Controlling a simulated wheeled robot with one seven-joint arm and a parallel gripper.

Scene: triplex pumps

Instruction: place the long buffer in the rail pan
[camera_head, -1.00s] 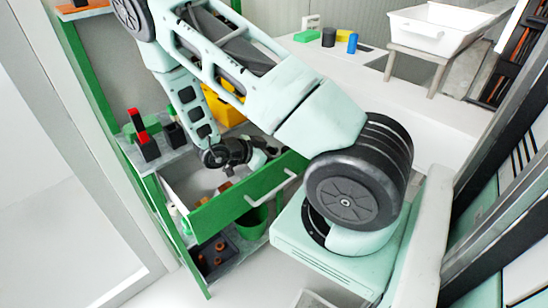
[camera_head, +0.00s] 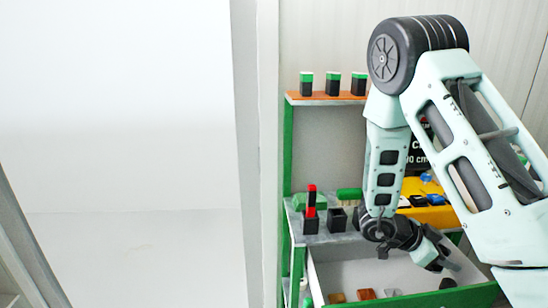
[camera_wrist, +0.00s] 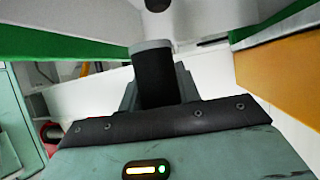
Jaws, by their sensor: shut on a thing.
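A black cylinder with a grey end band (camera_wrist: 153,75) stands up between the jaws of my gripper (camera_wrist: 155,92) in the wrist view. My gripper is shut on it; I take it to be the long buffer. In the head view my gripper (camera_head: 438,256) hangs over the open white drawer (camera_head: 350,272) of the green shelf unit. The held piece cannot be made out clearly there. I cannot tell which thing is the rail pan.
A red piece (camera_head: 311,199) stands in a black block on the middle shelf, beside another black block (camera_head: 337,220). Green-topped black blocks (camera_head: 332,84) stand on the upper shelf. A yellow bin (camera_head: 438,215) is behind my arm. Small brown pieces (camera_head: 366,294) lie in the drawer.

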